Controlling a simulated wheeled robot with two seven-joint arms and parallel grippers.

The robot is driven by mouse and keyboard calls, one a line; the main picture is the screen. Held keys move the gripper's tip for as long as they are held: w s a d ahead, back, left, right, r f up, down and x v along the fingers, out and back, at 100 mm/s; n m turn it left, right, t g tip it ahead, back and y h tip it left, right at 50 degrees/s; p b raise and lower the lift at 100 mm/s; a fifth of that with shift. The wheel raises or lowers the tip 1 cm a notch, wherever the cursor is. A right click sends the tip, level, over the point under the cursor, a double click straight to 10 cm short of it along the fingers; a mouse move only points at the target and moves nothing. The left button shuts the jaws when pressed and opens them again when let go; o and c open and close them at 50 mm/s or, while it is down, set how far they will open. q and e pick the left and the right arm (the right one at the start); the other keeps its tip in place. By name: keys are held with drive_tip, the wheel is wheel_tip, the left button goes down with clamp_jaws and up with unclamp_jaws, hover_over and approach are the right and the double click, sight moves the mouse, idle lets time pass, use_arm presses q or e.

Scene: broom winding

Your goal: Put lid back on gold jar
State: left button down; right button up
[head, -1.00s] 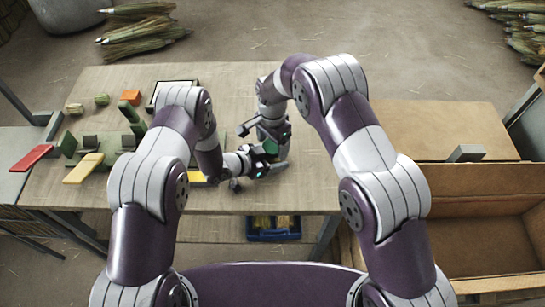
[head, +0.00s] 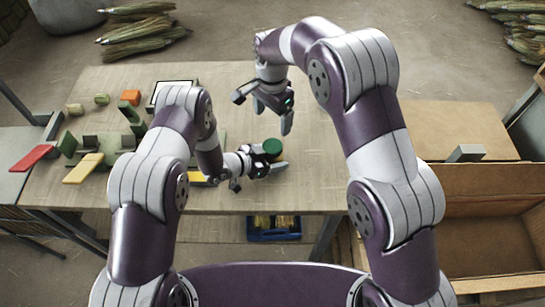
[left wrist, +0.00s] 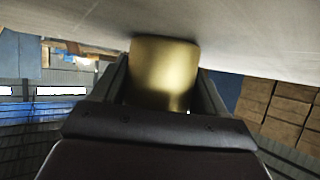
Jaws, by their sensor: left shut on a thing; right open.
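The gold jar (left wrist: 163,72) is between the two fingers of my left gripper in the left wrist view, its base against the pale table surface. My left gripper (head: 272,167) is shut on the jar near the table's front edge. The round green lid (head: 272,146) shows at the jar's place in the head view and appears to sit on top of it. The jar's gold body is hidden there, so I cannot tell how well the lid is seated. My right gripper (head: 272,123) is open and empty, above and behind the lid, apart from it.
The wooden table (head: 230,98) is clear behind and right of the grippers. A green fixture (head: 105,142) with red and yellow pieces stands at left. A black-framed panel (head: 165,92) lies at the back. A blue bin (head: 273,234) is below the front edge.

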idle(0.3)
use_arm(q)
unclamp_jaws()
drive_tip(key=b+v, duration=0.1)
drive_tip(key=v, duration=1.1)
drive_tip(key=shift+s+a+r, duration=0.15)
drive_tip(key=shift+s+a, duration=0.05)
drive_tip(key=shift+a, duration=0.05)
